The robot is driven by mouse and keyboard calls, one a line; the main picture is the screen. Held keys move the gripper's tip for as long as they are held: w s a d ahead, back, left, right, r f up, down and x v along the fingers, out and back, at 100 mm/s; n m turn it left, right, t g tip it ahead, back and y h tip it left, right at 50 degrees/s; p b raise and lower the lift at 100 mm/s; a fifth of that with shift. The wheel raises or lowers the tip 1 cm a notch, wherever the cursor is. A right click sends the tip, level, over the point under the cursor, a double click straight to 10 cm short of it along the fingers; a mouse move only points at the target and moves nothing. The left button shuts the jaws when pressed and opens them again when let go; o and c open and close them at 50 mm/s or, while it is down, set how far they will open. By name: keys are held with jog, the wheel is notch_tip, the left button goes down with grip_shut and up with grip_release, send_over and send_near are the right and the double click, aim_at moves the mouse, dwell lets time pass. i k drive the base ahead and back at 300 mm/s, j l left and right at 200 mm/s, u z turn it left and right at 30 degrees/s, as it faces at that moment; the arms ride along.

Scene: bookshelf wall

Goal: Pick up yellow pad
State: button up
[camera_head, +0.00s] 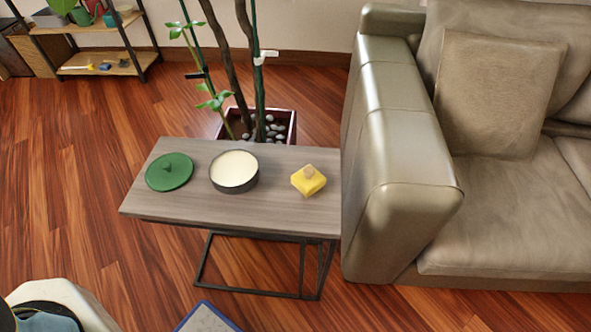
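A small yellow pad (311,187), block-shaped with a tan patch on top, sits on the right part of a grey wooden side table (240,205). It lies close to the table's right end. Its underside is hidden. My gripper is not in view. A white and dark rounded shape at the lower left corner is cut off, and I cannot tell what it is.
A round dark tin with cream filling (234,168) and a green lid with a knob (169,170) share the table. A potted plant (291,122) stands behind. A sofa (385,190) is close on the right. Wooden floor (80,205) is open to the left.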

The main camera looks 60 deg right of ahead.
aim_at(308, 180)
jog(key=z, duration=2.55)
jog(key=u, duration=0.6)
jog(key=l+u, duration=0.3)
jog(key=u, duration=0.15)
jog(key=k+l+u, duration=0.1)
jog(key=l+u, duration=0.15)
jog(key=u, duration=0.2)
jog(key=k+l+u, duration=0.1)
jog(key=l+u, duration=0.15)
jog(key=u, duration=0.2)
